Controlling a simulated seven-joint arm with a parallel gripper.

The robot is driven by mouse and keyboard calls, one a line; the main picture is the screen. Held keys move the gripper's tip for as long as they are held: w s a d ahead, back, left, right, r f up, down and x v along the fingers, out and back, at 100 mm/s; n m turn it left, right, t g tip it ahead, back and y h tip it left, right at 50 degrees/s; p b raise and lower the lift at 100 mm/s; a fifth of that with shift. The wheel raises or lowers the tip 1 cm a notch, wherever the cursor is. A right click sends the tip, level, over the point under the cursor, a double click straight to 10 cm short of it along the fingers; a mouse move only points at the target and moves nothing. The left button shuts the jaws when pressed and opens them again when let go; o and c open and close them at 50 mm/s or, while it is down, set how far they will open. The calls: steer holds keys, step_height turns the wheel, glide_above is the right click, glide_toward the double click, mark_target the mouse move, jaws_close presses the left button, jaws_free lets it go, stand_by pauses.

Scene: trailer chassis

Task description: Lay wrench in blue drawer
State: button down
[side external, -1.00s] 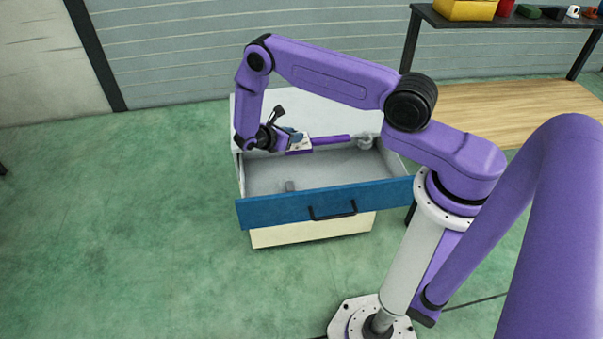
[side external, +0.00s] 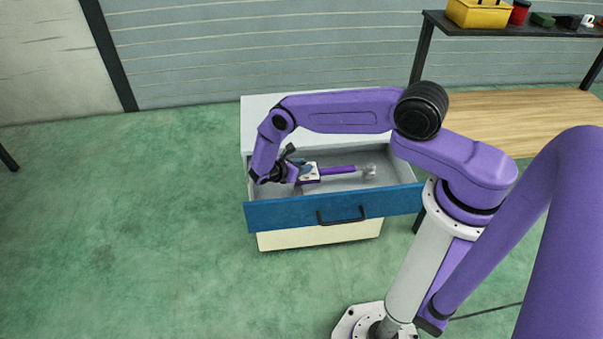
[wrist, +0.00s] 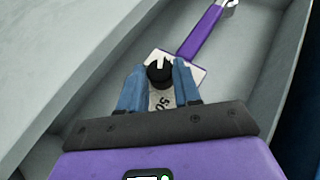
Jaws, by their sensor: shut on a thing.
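The wrench has a purple handle (side external: 338,169) and a grey head (side external: 370,169); its handle also shows in the wrist view (wrist: 203,32), with the head cut by the top edge. At its near end is a white block with a black knob (wrist: 158,70). My gripper (side external: 303,168) is shut on this end, its blue fingers (wrist: 158,86) either side of the block. The wrench lies roughly level, inside the outline of the open drawer with the blue front (side external: 290,214). I cannot tell whether it touches the drawer floor. My wrist hides the drawer's left part.
The drawer sits in a pale cabinet (side external: 290,104); its grey side walls stand close around my gripper. A black handle (side external: 341,216) juts from the blue front. A wooden bench (side external: 490,118) and a dark shelf with a yellow box (side external: 478,14) stand at the right.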

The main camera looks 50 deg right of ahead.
steer(key=shift+f, duration=1.6)
steer(key=c, duration=0.8)
jaws_free()
steer(key=shift+a, duration=0.1)
